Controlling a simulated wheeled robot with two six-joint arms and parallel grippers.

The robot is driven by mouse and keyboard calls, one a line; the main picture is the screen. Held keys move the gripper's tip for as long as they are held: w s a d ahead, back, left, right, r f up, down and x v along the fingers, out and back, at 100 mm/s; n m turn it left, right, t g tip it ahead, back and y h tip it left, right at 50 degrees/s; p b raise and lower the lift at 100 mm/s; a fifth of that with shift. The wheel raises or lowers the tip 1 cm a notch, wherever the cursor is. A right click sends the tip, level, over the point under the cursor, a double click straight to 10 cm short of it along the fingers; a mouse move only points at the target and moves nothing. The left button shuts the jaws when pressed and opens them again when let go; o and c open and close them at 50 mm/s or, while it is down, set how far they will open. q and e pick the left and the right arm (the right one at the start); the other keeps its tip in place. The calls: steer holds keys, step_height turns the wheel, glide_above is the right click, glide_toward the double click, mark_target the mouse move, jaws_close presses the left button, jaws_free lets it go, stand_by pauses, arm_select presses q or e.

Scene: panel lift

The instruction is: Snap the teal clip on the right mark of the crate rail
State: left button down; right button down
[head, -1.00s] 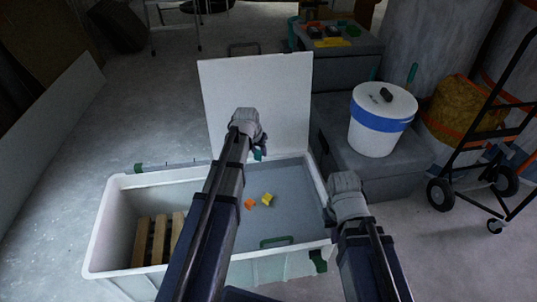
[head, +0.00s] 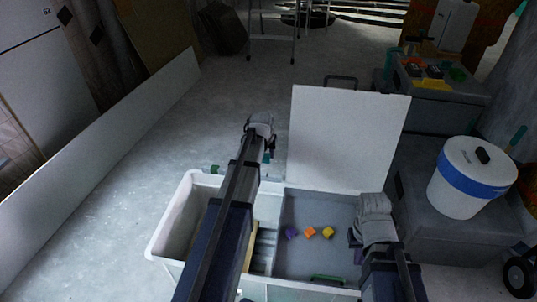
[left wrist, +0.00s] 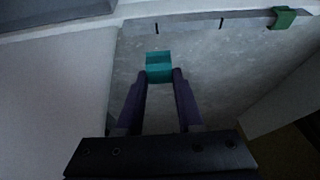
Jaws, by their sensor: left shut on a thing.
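My left gripper (head: 268,146) is shut on the teal clip (left wrist: 159,67), held between the fingertips in the left wrist view. A bit of teal shows below the gripper in the head view. The crate rail (left wrist: 190,23) runs across the top of the wrist view, with two dark marks on it and a green clip (left wrist: 283,17) at the right. The held clip is apart from the rail in that picture. The green clip also shows in the head view (head: 214,170) on the crate's far edge. My right gripper (head: 356,244) is over the crate's right side; its fingers are mostly hidden.
The white crate (head: 168,225) has a grey tray (head: 300,262) with purple (head: 291,233), orange (head: 310,232) and yellow (head: 328,232) blocks. A white panel (head: 347,138) stands behind it. A white bucket (head: 470,180) stands on a grey box at right.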

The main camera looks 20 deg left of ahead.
mark_target(266, 162)
arm_select(q)
steer(key=shift+f, duration=0.15)
arm_select(e)
steer(key=shift+f, duration=0.2)
